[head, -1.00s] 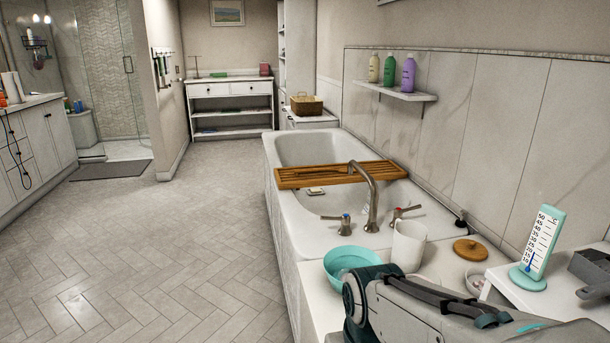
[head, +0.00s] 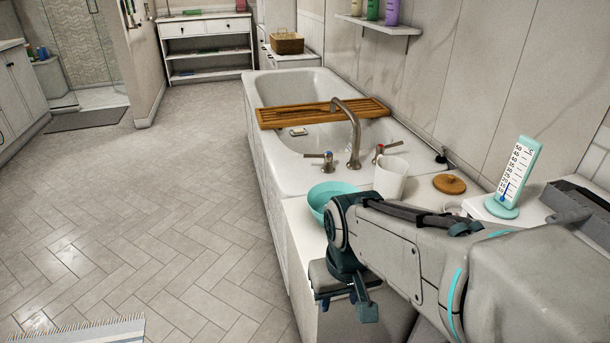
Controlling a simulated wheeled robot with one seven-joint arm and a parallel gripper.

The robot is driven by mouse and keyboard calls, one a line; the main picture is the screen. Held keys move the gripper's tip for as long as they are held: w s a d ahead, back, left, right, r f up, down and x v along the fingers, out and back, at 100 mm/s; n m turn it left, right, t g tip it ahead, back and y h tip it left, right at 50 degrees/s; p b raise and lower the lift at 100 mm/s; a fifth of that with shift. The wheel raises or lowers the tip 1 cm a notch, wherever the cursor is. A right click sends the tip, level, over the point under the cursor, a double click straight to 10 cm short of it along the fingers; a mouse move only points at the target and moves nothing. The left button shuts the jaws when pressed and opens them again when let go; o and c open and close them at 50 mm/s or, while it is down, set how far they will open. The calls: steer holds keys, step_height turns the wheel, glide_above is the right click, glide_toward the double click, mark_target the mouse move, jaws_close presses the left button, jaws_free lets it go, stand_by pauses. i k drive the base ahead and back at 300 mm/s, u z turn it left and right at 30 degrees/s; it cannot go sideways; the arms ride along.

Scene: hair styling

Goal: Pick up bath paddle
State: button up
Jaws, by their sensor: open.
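A slatted wooden bath tray (head: 375,107) lies across the white bathtub (head: 262,98). A thin, darker wooden piece (head: 297,112) lies along the tray's left part; it may be the bath paddle, but it is too small to tell. No other thing in view is clearly a paddle. My gripper (head: 346,307) hangs at the near side of the white counter, well short of the tub and tray. It points down and is open, with nothing seen between its fingers. My arm hides part of the counter.
The counter by the tub's near end holds a turquoise bowl (head: 322,197), a white cup (head: 390,179), a round wooden lid (head: 450,184) and a thermometer (head: 516,175). A tap (head: 354,135) rises beside the tray. Open tiled floor (head: 150,220) lies left.

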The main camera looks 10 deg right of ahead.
mark_target(326, 109)
steer(key=k, duration=1)
steer(key=u, duration=0.75)
steer(key=i, duration=6.05)
